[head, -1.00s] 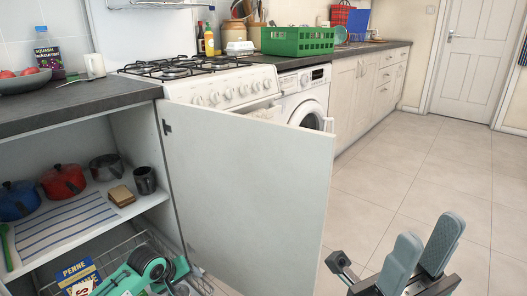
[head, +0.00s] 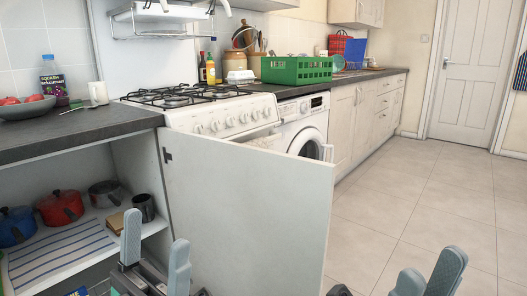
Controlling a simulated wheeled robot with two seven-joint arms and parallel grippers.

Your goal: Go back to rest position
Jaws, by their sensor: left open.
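My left gripper (head: 155,242) points up at the lower left, in front of the open cabinet. Its two grey-blue fingers stand apart with nothing between them. My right gripper (head: 428,274) is at the bottom right, in front of the tiled floor. Its two fingers are apart and empty, and its lower part is cut off by the frame edge. A wide white cabinet door (head: 245,225) stands open in the picture between the two grippers.
The open cabinet holds a blue pot (head: 17,226), a red pot (head: 60,207) and a dark mug (head: 144,207). Beyond the door are the cooker (head: 215,122) and washing machine (head: 303,125). A green crate (head: 297,70) sits on the counter. The floor (head: 400,200) at right is clear.

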